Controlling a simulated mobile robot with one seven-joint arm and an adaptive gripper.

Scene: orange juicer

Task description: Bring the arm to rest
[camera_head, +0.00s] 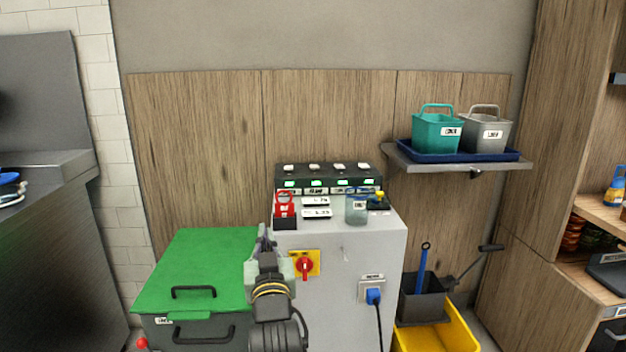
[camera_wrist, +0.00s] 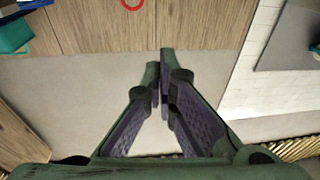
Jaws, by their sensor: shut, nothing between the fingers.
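My gripper (camera_head: 265,240) shows in the head view in front of the grey cabinet (camera_head: 345,270), pointing up and away, at the left of the red rotary switch on its yellow plate (camera_head: 305,264). Whether it touches the cabinet cannot be told. In the wrist view my gripper (camera_wrist: 158,85) has its fingertips together with nothing between them. Behind the fingers are a plain grey surface and wood panels (camera_wrist: 100,30).
A green-lidded bin (camera_head: 200,260) stands left of the cabinet. On the cabinet are a red padlock (camera_head: 284,205), a clear jar (camera_head: 356,208) and a black charger (camera_head: 328,180). A shelf (camera_head: 465,168) holds two buckets. A yellow mop bucket (camera_head: 437,337) stands at right.

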